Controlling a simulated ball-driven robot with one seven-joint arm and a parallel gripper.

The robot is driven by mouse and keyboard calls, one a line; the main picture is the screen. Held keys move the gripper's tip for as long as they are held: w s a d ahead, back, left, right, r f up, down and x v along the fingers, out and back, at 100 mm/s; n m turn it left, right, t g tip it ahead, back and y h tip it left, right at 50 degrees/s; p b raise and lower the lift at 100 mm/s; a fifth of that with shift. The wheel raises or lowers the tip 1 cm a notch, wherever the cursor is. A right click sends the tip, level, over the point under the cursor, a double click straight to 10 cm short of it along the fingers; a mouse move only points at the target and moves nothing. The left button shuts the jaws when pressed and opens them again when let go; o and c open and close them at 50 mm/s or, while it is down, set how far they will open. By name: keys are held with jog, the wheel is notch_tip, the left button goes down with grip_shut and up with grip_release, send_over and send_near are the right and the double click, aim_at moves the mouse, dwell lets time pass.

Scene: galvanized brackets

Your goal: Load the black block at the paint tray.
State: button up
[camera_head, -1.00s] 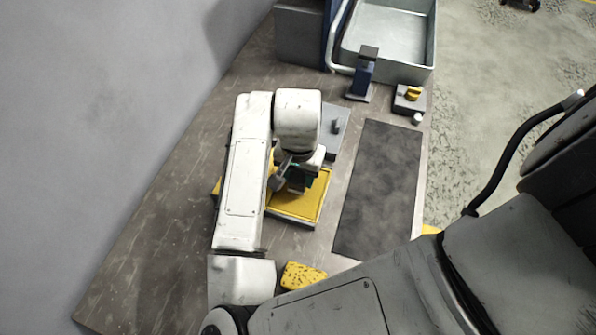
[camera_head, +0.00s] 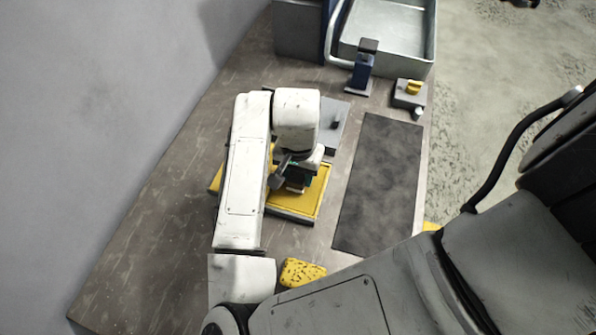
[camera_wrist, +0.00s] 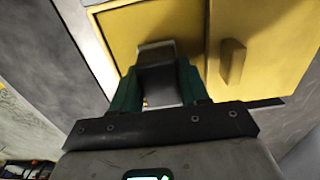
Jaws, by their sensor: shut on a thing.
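The yellow paint tray (camera_head: 308,203) lies on the bench, partly hidden by my arm. It fills the upper part of the wrist view (camera_wrist: 182,32), with a raised yellow piece on it. My gripper (camera_wrist: 158,84) is shut on the black block (camera_wrist: 158,80), a dark piece with a lighter grey top between its green fingers. In the head view my gripper (camera_head: 295,184) is over the tray. The block is mostly hidden there by the wrist. I cannot tell whether the block touches the tray.
A grey plate with a knob (camera_head: 330,125) lies behind the tray. A dark mat (camera_head: 380,185) lies to the right. A speckled yellow sponge-like piece (camera_head: 302,272) is in front. A blue stand (camera_head: 362,70), a small yellow-topped block (camera_head: 410,92) and a metal bin (camera_head: 390,50) are at the back.

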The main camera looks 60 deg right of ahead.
jog(key=shift+f+b, duration=0.45)
jog(key=shift+f, duration=0.15)
dwell(1.3)
jog(key=shift+r+p, duration=2.95)
jog(key=shift+r, duration=0.65)
jog(key=shift+f, duration=0.1)
